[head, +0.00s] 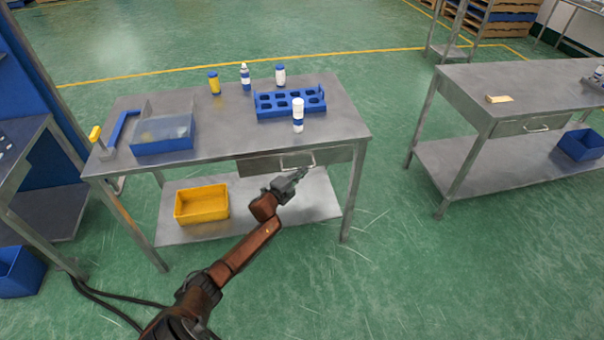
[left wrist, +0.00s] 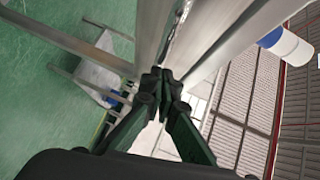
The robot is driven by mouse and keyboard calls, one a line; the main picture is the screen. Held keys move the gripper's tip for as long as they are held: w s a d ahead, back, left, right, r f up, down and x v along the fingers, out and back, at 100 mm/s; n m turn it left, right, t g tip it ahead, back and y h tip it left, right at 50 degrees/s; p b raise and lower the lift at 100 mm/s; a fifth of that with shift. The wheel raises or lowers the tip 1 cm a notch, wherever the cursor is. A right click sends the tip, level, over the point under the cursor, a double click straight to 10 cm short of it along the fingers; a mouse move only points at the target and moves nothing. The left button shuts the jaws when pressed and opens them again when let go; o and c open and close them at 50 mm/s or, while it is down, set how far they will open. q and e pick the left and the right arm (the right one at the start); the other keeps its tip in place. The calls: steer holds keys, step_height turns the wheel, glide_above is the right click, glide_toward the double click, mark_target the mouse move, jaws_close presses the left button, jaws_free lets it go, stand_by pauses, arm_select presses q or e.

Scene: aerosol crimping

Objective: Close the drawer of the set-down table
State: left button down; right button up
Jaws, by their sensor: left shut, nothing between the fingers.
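The set-down table (head: 225,143) is a grey metal table on the left of the head view. Its drawer (head: 258,166) sits under the right half of the front edge, with a bar handle (head: 298,166). The drawer front looks flush or nearly flush with the table; a small gap cannot be ruled out. My left gripper (head: 302,172) is at the handle end of the drawer front, shut and empty. In the left wrist view its fingertips (left wrist: 166,78) meet close against or just before a metal face; contact cannot be told. My right gripper is out of view.
On the tabletop stand a blue rack (head: 290,104), a white-and-blue can (head: 298,115), several bottles and a clear-lidded blue bin (head: 163,147). A yellow bin (head: 202,204) is on the lower shelf. Another table (head: 520,90) stands right, with free floor between.

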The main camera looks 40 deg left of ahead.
arm_select(q)
steer(key=s+d+r+p, duration=0.1)
steer(key=s, duration=0.5)
steer(key=s+d+p, duration=0.1)
steer(key=s+p, duration=0.1)
steer(key=s, duration=0.4)
steer(key=shift+s+d+r, duration=0.35)
steer(key=shift+d, duration=0.05)
steer(key=shift+f, duration=0.1)
steer(key=s+d+f+n+g, duration=0.1)
steer(key=s+f+n+g, duration=0.2)
steer(key=s+f, duration=0.75)
steer(key=s+f+n+g+y, duration=0.1)
steer(key=s+f+n+g, duration=0.35)
steer(key=f, duration=1.05)
steer(key=s+d+f+n+g, duration=0.1)
steer(key=s+f, duration=0.9)
steer(key=f, duration=0.3)
steer(key=s+d+f+n+g, duration=0.2)
steer(key=s+d+f, duration=0.2)
steer(key=s, duration=0.9)
steer(key=s+d+f+n+g+h, duration=0.1)
steer(key=s+d+f, duration=0.4)
steer(key=s, duration=0.8)
steer(key=s+d+f+n+g, duration=0.3)
steer(key=s+f, duration=0.6)
steer(key=s, duration=0.5)
steer(key=shift+d+g, duration=0.75)
steer(key=shift+d, duration=0.2)
